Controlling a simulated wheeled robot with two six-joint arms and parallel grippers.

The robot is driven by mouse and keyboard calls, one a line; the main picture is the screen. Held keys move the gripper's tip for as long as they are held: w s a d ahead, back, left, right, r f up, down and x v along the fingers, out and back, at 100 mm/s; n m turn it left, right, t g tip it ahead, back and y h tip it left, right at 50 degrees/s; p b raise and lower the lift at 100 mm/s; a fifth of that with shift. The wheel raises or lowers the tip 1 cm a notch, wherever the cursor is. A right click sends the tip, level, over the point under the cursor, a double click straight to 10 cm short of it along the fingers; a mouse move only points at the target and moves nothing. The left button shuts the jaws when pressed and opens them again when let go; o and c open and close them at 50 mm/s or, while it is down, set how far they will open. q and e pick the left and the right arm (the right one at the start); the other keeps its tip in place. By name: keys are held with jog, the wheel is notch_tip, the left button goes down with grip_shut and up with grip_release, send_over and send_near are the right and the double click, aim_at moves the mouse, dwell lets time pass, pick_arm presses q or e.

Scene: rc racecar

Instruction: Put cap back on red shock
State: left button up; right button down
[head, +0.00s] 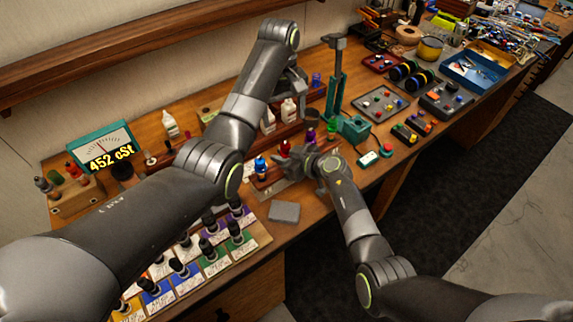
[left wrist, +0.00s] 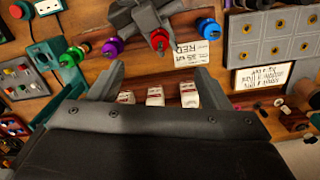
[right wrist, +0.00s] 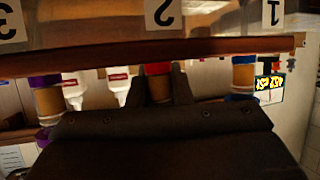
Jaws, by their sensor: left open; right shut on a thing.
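The red shock (left wrist: 159,40) shows in the left wrist view between the purple shock (left wrist: 112,47) and the blue shock (left wrist: 207,28), beside a card marked RED (left wrist: 192,54). My right gripper (right wrist: 168,86) is shut on the red shock, whose red end (right wrist: 157,68) shows between its fingers in the right wrist view. My left gripper (left wrist: 155,82) is open and empty, above white bottles (left wrist: 155,96). I cannot make out a separate cap.
The green shock (left wrist: 72,57) stands at the end of the row. A teal press (head: 337,92) stands right of my left gripper. A viscosity gauge (head: 103,148) reads 452 cSt. A grey block (head: 284,212) lies near the front edge. A wooden wall shelf (head: 130,55) runs behind.

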pick_arm(q)
notch_tip(320, 180, up, 3)
jog(key=shift+f, duration=0.2)
pick_arm(e)
jog(key=c, duration=1.2)
grip_release()
jog(key=shift+c, duration=0.2)
jog(key=shift+s+d+r, duration=0.25)
jog(key=shift+d, duration=0.15)
pick_arm(q)
jog(key=shift+r, duration=0.15)
pick_arm(e)
jog(key=v, duration=1.6)
jog(key=shift+s+d+r, duration=0.1)
jog(key=shift+r, duration=0.05)
